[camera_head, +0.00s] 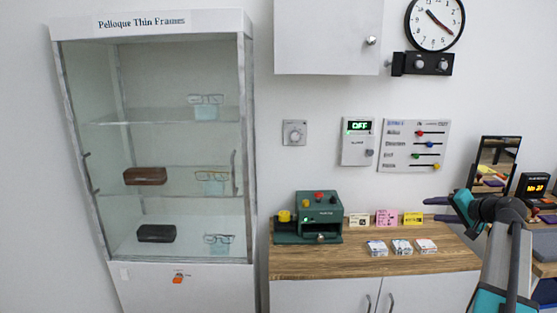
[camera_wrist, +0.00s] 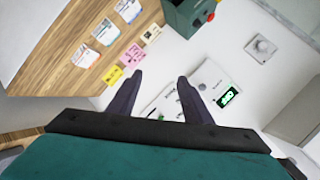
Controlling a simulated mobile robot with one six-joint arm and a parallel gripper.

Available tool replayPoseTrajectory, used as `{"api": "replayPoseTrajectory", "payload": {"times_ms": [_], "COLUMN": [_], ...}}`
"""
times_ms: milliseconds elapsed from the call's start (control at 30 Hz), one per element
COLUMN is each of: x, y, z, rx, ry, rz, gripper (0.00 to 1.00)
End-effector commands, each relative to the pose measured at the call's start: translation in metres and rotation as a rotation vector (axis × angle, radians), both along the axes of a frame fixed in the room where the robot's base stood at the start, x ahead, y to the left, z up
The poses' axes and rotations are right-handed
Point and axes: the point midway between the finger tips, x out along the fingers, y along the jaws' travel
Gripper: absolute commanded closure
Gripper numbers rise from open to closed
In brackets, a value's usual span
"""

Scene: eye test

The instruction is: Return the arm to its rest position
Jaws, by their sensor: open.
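My gripper (camera_head: 437,209) is at the right in the head view, above the right part of the wooden counter, with its fingers pointing left. In the wrist view my gripper (camera_wrist: 158,84) shows two dark fingers spread apart with nothing between them. My teal and dark arm reaches in from the lower right of the head view. The gripper appears apart from the counter and the cards on it.
A wooden counter (camera_head: 299,264) bears a green machine (camera_head: 320,213), several cards (camera_head: 386,218) and packets (camera_head: 401,247). A glass cabinet (camera_head: 245,120) stands left. A wall panel (camera_head: 414,146), digital box (camera_head: 357,142), dial (camera_head: 294,133) and clock (camera_head: 434,22) hang behind. A mirror (camera_head: 496,160) stands right.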

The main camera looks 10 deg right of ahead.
Motion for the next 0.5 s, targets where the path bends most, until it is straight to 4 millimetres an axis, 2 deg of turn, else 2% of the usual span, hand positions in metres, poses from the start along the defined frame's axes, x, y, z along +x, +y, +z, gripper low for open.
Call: {"api": "replayPoseTrajectory", "payload": {"times_ms": [33,100,300,500], "x": [0.004,0.008,0.013,0.007], "y": [0.016,0.033,0.085,0.139], "z": [-0.025,-0.054,-0.135,-0.212], "rx": [0.007,0.01,0.014,0.009], "ry": [0.032,0.073,0.191,0.309], "rz": [0.019,0.039,0.102,0.17], "gripper": [0.55,0.55,0.55,0.55]}}
